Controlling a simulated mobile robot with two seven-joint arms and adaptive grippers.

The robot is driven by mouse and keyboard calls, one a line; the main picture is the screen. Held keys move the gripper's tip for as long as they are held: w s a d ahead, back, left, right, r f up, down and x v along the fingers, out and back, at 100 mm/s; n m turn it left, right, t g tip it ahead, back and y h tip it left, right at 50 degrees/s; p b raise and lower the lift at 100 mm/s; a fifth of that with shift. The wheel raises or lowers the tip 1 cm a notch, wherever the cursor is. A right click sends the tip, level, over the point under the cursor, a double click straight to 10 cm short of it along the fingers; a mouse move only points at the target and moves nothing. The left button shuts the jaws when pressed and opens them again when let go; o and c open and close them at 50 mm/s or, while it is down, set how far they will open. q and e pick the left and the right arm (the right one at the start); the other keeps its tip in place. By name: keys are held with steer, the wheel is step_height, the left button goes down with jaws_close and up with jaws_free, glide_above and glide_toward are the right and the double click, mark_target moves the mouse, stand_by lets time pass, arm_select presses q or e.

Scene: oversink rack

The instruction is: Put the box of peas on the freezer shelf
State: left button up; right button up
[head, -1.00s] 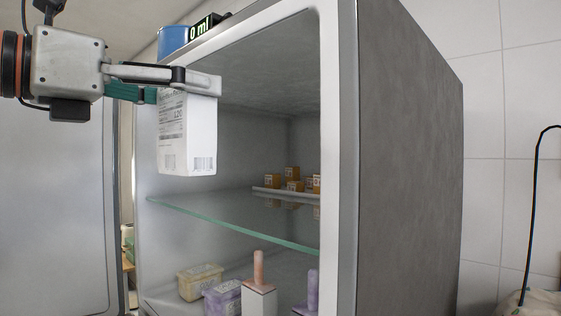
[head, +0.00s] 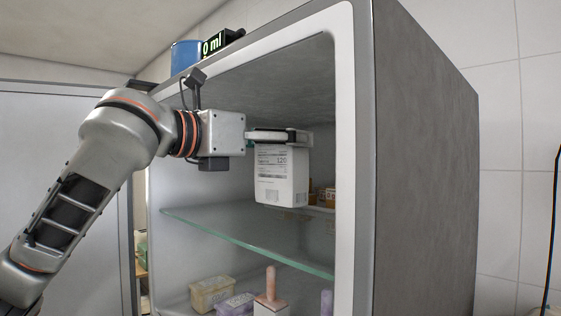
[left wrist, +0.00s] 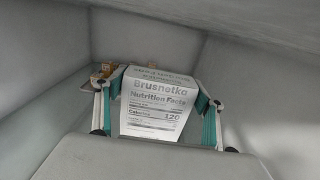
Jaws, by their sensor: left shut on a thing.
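The white box (head: 281,180) with printed nutrition text and a barcode is held upright inside the freezer, above the glass shelf (head: 240,240). My left gripper (head: 297,138) is shut on its top edge. The box's underside appears apart from the shelf. The front of the glass shelf is bare. My right gripper is in neither view.
Small orange boxes (head: 328,196) stand at the back of the shelf, partly hidden by the white box. Below are a yellowish tub (head: 212,294), a purple tub (head: 236,305) and a pink popsicle (head: 271,283). The freezer's side wall (head: 420,170) bounds the right.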

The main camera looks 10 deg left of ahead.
mark_target(272, 163)
arm_select(q)
step_height(272, 163, down, 3)
steer(key=shift+d+f, duration=0.15)
steer(key=shift+w+f, duration=0.2)
steer(key=shift+f, duration=0.15)
steer(key=o, duration=1.5)
